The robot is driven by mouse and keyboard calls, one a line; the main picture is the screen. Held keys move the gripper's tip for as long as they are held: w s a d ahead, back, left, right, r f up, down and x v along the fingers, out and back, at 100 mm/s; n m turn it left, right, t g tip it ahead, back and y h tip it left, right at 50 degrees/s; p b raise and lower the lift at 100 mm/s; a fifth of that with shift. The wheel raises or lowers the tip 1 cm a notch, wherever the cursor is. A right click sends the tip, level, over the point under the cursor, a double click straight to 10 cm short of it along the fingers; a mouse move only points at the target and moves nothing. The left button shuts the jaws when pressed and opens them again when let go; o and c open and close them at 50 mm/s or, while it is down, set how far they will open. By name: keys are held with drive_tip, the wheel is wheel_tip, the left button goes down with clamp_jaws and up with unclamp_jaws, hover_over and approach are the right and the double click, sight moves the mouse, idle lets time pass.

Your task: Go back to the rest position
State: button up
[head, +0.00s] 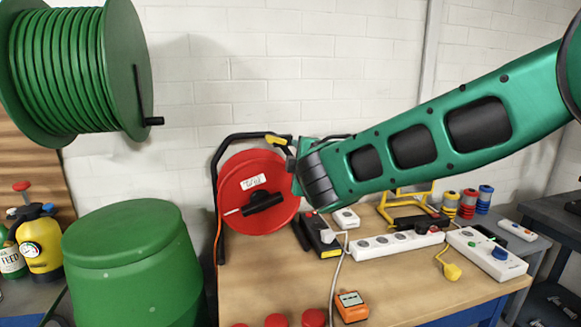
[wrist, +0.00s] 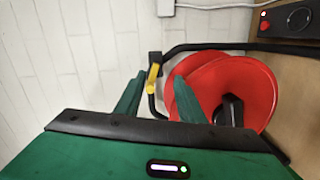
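My green arm reaches in from the right in the head view. My gripper (head: 293,152) is at the upper right of the red cable reel (head: 236,185), in front of the white wall. In the wrist view my gripper (wrist: 160,92) has its two green fingers spread apart with nothing held between them. A yellow grip (wrist: 152,76) on the reel's black frame shows through the gap, beyond the fingers. The red reel (wrist: 240,85) is to the right, partly hidden by the right finger. In the head view the fingertips are hard to make out against the frame.
The wall above the bench is clear.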

drive_tip(key=s+d+f+m+g+h, duration=0.2)
drive_tip(key=s+d+f+m+g, duration=0.15)
drive_tip(key=d, duration=0.75)
drive_tip(key=s+d+f+m+g+h, duration=0.25)
drive_tip(key=s+d+f+m, duration=0.2)
drive_tip(key=d, duration=0.65)
drive_tip(key=s+d+f+m+g+h, duration=0.2)
drive_tip(key=s+d+f+m, duration=0.15)
drive_tip(key=d, duration=0.85)
drive_tip(key=s+d+f+m+g, duration=0.2)
drive_tip(key=s+d+f+m, duration=0.15)
drive_tip(key=s, duration=0.55)
drive_tip(key=s+d+f+m+g, duration=0.25)
drive_tip(key=s+d+m, duration=0.2)
drive_tip(key=s, duration=0.45)
drive_tip(key=s+f+m+g+y, duration=0.3)
drive_tip(key=s+m+g, duration=0.1)
drive_tip(key=s, duration=1.2)
drive_tip(key=shift+s+a+m, duration=0.25)
drive_tip(key=shift+s+m, duration=0.15)
drive_tip(key=shift+m, duration=0.25)
